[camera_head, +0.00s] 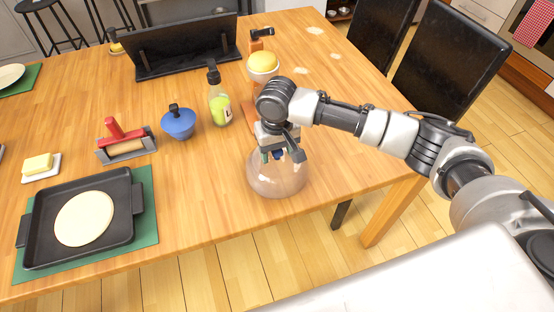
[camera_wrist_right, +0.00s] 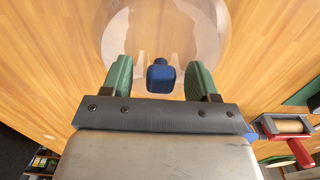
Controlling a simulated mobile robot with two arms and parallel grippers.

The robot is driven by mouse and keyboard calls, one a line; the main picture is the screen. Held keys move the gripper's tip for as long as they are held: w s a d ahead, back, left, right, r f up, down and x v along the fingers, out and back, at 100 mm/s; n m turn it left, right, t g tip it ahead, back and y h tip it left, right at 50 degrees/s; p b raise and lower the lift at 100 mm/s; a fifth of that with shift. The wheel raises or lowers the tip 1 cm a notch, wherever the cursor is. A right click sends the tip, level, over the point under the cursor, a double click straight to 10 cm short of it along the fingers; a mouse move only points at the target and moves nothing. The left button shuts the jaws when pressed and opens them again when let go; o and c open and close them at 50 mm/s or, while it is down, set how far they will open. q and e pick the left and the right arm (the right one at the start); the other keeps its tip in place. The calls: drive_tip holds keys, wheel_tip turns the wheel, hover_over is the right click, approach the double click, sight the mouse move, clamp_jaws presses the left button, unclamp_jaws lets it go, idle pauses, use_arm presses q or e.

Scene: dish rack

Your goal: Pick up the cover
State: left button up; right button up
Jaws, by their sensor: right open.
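The cover is a clear dome (camera_head: 277,182) on the wooden table, near its front edge. Its rounded outline also shows in the right wrist view (camera_wrist_right: 165,22). A dark blue knob (camera_wrist_right: 160,78) tops it. My right gripper (camera_head: 276,154) is directly above the dome, pointing down. In the wrist view its green fingers (camera_wrist_right: 163,78) are open, one on each side of the knob, with a visible gap on both sides. The arm hides part of the dome's top in the head view. My left gripper is not in view.
A green bottle (camera_head: 219,106), a blue lidded pot (camera_head: 178,124) and a rolling pin in a holder (camera_head: 126,147) stand left of the dome. A black tray (camera_head: 47,236) holds flat dough. A yellow-topped cup (camera_head: 262,70) stands behind. Bare table lies between tray and dome.

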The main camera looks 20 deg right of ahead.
clamp_jaws()
drive_tip(key=shift+r, duration=0.1)
